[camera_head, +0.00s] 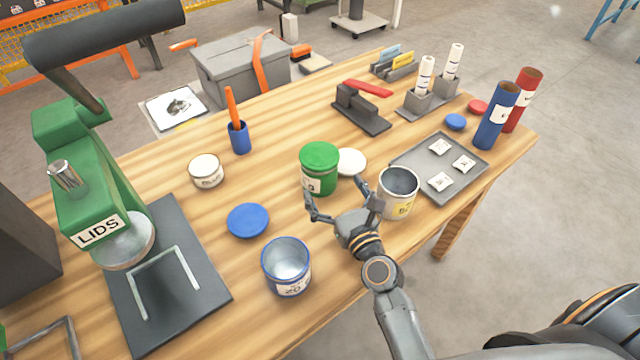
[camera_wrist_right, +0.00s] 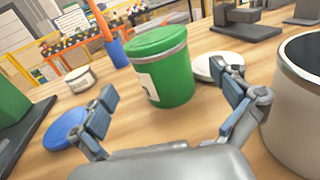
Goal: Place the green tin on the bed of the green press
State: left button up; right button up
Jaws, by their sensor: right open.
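The green tin (camera_head: 319,172), with a green lid and a white label, stands upright near the middle of the table. It also shows ahead in the right wrist view (camera_wrist_right: 162,72). My right gripper (camera_head: 342,195) is open and empty just in front of the tin. In the right wrist view its two fingers (camera_wrist_right: 170,98) are spread, with the tin beyond and between them. The green press (camera_head: 85,190), labelled LIDS, stands at the left. Its dark bed (camera_head: 190,310) carries a pale U-shaped guide (camera_head: 165,265) and no tin. My left gripper is not seen.
An open white tin (camera_head: 398,195) stands close right of my right gripper. A white lid (camera_head: 351,162) lies beside the green tin. A blue lid (camera_head: 248,220) and open blue tin (camera_head: 287,268) lie between it and the press. A grey tray (camera_head: 415,157) is at the right.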

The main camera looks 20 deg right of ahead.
notch_tip(320, 180, down, 2)
jog(key=shift+f+b, duration=0.1)
jog(key=shift+b, duration=0.45)
jog(key=shift+w+r, duration=0.3)
jog(key=shift+w, duration=0.45)
jog(key=w, duration=0.6)
jog(key=shift+a+f, duration=0.1)
jog(key=shift+a, duration=0.25)
jog(key=shift+c, duration=0.4)
jog(key=c, duration=1.1)
jog(key=shift+c, duration=0.6)
